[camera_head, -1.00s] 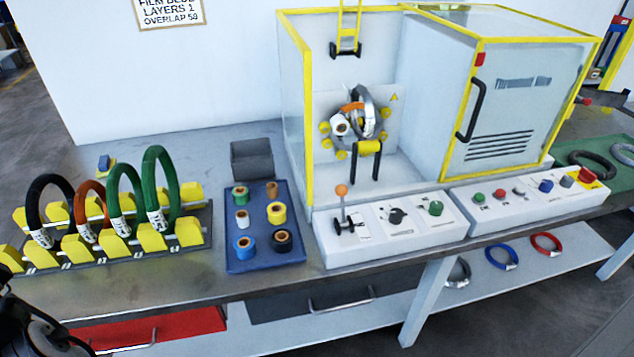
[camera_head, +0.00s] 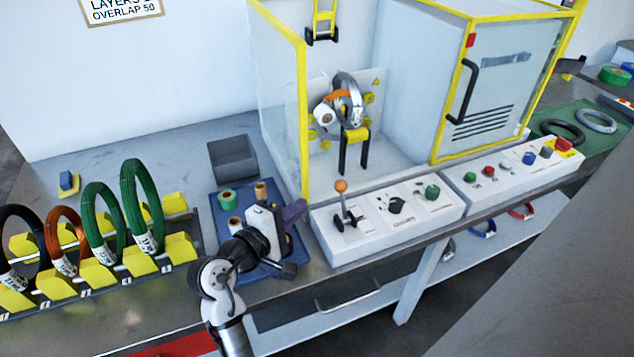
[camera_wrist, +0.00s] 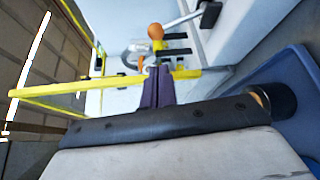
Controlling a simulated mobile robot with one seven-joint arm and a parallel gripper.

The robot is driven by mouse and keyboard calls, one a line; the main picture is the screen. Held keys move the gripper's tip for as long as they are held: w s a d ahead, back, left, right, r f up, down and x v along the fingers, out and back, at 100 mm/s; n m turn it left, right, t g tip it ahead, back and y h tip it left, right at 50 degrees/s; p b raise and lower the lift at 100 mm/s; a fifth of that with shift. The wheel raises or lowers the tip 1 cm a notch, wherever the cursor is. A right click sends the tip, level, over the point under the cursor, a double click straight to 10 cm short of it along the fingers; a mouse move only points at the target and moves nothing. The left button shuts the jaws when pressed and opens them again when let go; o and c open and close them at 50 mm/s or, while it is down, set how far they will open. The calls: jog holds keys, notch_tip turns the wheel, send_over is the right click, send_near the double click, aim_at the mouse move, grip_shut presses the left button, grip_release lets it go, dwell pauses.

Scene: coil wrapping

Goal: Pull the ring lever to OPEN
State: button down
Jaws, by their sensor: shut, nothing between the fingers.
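The ring lever (camera_head: 341,187) has an orange ball knob on a thin metal stem. It stands nearly upright on the left end of the white control panel (camera_head: 340,253). In the wrist view the orange knob (camera_wrist: 155,31) shows just beyond my fingertips. My gripper (camera_head: 298,207) is over the right side of the blue tray, left of the lever and apart from it. Its purple fingers (camera_wrist: 158,80) are together and empty. The lever's label is too small to read.
The blue tray (camera_head: 212,247) with tape rolls lies under my arm. A rack (camera_head: 190,266) with several upright coils stands at left. The wrapping machine's yellow-framed enclosure (camera_head: 302,110) rises behind the panel. A rotary knob (camera_head: 396,205) and a green button (camera_head: 432,192) sit right of the lever.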

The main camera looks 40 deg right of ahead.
aim_at(342, 200)
jog(key=shift+d, duration=0.15)
jog(key=p+x, duration=0.2)
jog(key=x, duration=0.6)
jog(key=shift+w+d+p, duration=0.1)
jog(key=shift+d+p, duration=0.2)
jog(key=shift+w+d, duration=0.2)
jog(key=shift+d, duration=0.3)
jog(key=shift+f, duration=0.1)
jog(key=shift+s, duration=0.15)
jog(key=shift+a+b, duration=0.1)
jog(key=shift+b, duration=0.25)
jog(key=shift+s+m, duration=0.1)
jog(key=shift+m, duration=0.2)
